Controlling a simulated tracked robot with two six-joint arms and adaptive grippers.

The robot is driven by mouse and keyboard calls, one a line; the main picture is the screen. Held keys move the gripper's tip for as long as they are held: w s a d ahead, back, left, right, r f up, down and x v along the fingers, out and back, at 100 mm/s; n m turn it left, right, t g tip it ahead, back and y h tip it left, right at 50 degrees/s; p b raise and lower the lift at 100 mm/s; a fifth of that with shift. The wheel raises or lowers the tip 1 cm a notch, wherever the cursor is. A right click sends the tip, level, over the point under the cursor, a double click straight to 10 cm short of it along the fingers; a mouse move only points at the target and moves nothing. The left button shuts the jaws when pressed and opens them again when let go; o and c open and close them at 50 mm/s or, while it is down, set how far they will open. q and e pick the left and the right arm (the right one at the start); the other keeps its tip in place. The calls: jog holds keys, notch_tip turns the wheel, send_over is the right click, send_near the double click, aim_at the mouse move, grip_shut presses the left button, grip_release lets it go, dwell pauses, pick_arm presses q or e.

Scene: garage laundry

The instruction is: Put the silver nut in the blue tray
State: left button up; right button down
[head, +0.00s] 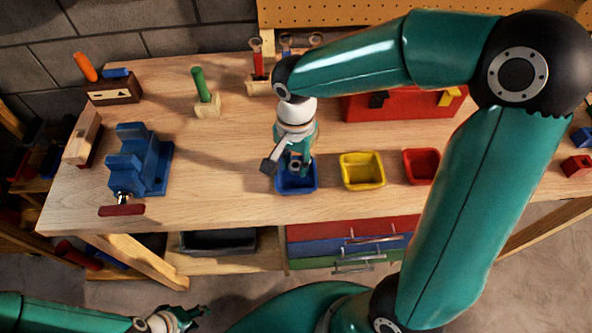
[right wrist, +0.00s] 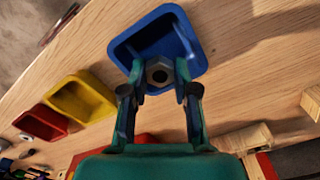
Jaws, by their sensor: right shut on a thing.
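The silver nut (right wrist: 157,73) is a grey hex nut with a dark hole. It sits between the fingertips of my right gripper (right wrist: 160,80), which is shut on it. In the head view my right gripper (head: 288,166) points down over the blue tray (head: 297,189). The blue tray also shows in the right wrist view (right wrist: 195,45), behind the nut. I cannot tell whether the nut touches the tray floor. My left gripper (head: 190,316) is at the bottom left of the head view, below and in front of the bench, with its fingers apart.
A yellow tray (head: 362,185) and a red tray (head: 421,180) stand right of the blue one. A blue vise (head: 140,165) stands at the left of the bench (head: 225,150). A red toolbox (head: 400,110) is behind. The bench between vise and blue tray is clear.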

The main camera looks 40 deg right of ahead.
aim_at(295, 180)
jog(key=shift+f, duration=2.1)
jog(key=c, duration=1.2)
grip_release()
jog(key=shift+f, duration=0.1)
notch_tip(295, 180, up, 12)
jog(key=shift+r, duration=0.15)
